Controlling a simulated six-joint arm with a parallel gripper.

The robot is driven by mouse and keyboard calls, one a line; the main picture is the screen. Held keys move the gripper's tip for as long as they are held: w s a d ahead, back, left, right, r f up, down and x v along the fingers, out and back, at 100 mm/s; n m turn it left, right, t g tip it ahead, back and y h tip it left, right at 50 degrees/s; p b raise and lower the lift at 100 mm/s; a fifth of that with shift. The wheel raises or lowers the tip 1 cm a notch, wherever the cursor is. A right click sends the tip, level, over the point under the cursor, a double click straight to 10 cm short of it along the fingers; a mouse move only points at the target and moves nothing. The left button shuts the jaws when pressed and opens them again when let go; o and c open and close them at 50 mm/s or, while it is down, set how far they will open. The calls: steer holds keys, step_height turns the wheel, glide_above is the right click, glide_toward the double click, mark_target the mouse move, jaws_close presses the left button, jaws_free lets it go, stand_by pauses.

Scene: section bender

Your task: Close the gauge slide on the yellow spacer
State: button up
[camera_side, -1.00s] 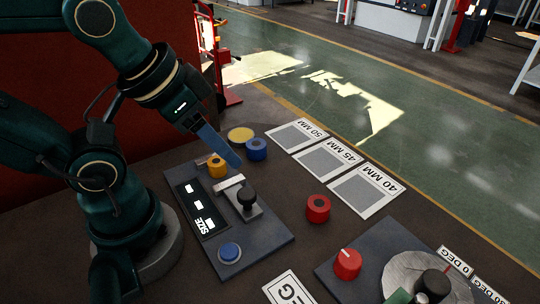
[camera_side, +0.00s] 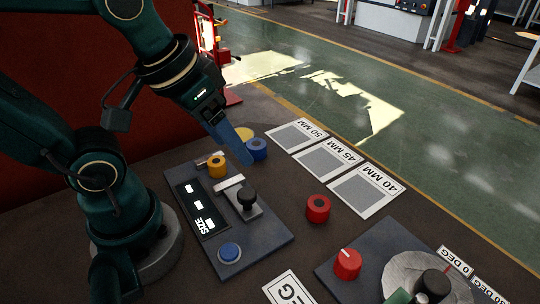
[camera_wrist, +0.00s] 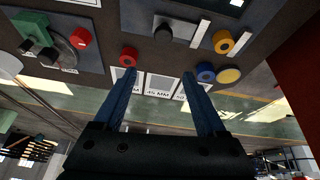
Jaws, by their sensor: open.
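The yellow spacer (camera_side: 217,167), a ring with a dark hole, sits on the gauge plate (camera_side: 265,240) against or close to a light fixed bar at its far end; contact is unclear. The gauge slide (camera_side: 243,204) has a black knob (camera_side: 247,198) and a pale bar facing the spacer, with a gap between them. The wrist view also shows the yellow spacer (camera_wrist: 223,41) and the knob (camera_wrist: 163,33). My gripper (camera_side: 246,162) is open and empty, its blue fingers above the plate's far right side, apart from the slide. The wrist view shows both fingers (camera_wrist: 159,74) spread.
A blue spacer (camera_side: 256,149) and a yellow disc (camera_side: 242,134) stand just behind my fingers. A red spacer (camera_side: 318,208) stands right of the plate. Labelled 50, 45 and 40 MM pads (camera_side: 364,191) lie at right. A blue button (camera_side: 229,252) and a lit SIZE display (camera_side: 202,209) are on the plate.

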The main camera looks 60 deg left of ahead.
mark_target(246, 193)
steer(key=w+f+g, duration=0.1)
steer(key=f+n+g, duration=0.1)
steer(key=f, duration=0.1)
steer(key=w+f+g, duration=0.1)
steer(key=g, duration=0.1)
steer(key=shift+w+f, duration=0.35)
steer(key=shift+f, duration=0.05)
steer(key=shift+s+f+g, duration=0.1)
steer(key=shift+f+g, duration=0.3)
steer(key=shift+f, duration=2.7)
